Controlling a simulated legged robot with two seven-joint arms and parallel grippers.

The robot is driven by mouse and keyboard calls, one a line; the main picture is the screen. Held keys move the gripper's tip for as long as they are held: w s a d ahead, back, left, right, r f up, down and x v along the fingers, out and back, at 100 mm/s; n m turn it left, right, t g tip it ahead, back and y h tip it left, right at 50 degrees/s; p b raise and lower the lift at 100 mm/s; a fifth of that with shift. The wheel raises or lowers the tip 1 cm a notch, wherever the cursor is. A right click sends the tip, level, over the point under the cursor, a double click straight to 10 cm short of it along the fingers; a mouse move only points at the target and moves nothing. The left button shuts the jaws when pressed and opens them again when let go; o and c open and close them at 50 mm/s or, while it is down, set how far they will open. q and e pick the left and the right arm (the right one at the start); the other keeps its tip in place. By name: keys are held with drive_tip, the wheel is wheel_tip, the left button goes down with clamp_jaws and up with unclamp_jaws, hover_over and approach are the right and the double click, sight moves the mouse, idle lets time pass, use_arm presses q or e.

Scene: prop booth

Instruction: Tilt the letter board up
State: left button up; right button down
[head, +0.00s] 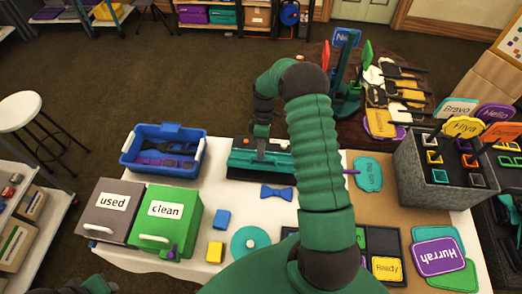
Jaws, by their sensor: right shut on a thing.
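A low dark board with green edges (240,173), which I take to be the letter board, lies at the back middle of the white table in the head view. My right gripper (262,152) comes down on it from above and is shut on its upper part. The fingertips are small and partly hidden, so the exact grip point is unclear. The board looks nearly flat, and its right end is partly hidden by my right arm. Any letters on it are too small to read. My left gripper is not in view.
A blue bin (130,150) stands left of the board. Grey "used" (110,212) and green "clean" (168,218) boxes stand in front of it. A blue bow tie (277,192) lies just before the board. A grey sign crate (425,180) stands at right.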

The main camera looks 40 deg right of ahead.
drive_tip(key=shift+w+d, duration=0.25)
drive_tip(key=shift+d, duration=0.2)
drive_tip(key=c, duration=1.6)
unclamp_jaws()
drive_tip(key=shift+w+d+f, duration=0.15)
drive_tip(key=shift+o, duration=0.5)
drive_tip(key=shift+w+d+f, duration=0.2)
drive_tip(key=shift+s+r, duration=0.1)
drive_tip(key=shift+a+r, duration=0.1)
drive_tip(key=shift+a, duration=0.2)
drive_tip(key=v, duration=1.6)
drive_tip(key=shift+r+b, duration=0.35)
